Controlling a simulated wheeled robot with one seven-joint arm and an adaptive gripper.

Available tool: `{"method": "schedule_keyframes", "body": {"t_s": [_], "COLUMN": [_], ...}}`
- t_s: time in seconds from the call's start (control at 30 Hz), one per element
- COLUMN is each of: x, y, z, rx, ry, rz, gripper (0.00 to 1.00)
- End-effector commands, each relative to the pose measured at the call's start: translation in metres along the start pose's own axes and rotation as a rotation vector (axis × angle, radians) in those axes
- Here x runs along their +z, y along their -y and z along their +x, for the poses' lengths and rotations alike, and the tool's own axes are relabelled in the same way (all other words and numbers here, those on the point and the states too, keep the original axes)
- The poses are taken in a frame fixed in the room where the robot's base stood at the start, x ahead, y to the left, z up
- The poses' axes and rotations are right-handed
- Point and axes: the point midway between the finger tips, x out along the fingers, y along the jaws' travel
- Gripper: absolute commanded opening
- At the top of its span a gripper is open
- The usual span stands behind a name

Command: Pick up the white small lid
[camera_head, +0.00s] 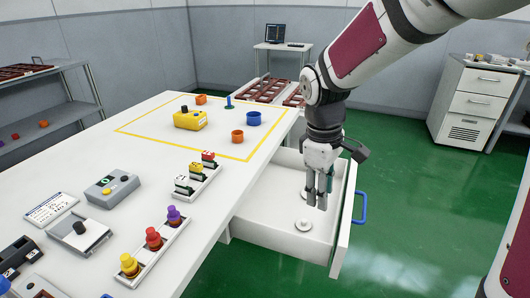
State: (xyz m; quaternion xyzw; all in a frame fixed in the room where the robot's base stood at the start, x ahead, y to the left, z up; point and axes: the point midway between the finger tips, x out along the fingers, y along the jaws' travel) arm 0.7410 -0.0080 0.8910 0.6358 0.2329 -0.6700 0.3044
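A small round white lid (303,225) with a knob lies on the floor of the open white drawer (270,222). A second pale round piece (305,194) lies farther back in the drawer, partly hidden by my fingers. Which of the two is the smaller lid is hard to tell. My gripper (317,205) points down over the drawer, above and to the right of the front lid. A narrow gap shows between its fingers, and I see nothing held there.
The drawer's front panel with a blue handle (361,207) stands at its right. The white table (140,135) edges the drawer on the left, with a rack of coloured pieces (155,250) and a yellow box (190,121). Green floor is clear at right.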

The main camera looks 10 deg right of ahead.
Motion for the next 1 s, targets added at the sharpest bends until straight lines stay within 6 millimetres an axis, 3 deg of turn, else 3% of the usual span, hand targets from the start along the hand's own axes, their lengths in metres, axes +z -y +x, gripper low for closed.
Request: {"method": "schedule_keyframes", "body": {"t_s": [0.03, 0.3, 0.53, 1.0], "x": [-0.006, -0.041, -0.052, -0.059], "y": [-0.005, -0.023, -0.027, -0.022], "z": [-0.007, -0.001, 0.008, 0.084], "rx": [-0.015, -0.055, -0.065, -0.066], "ry": [-0.006, -0.067, -0.093, -0.092], "rz": [-0.038, -0.214, -0.267, -0.267], "gripper": [0.36, 0.36, 0.36, 0.36]}}
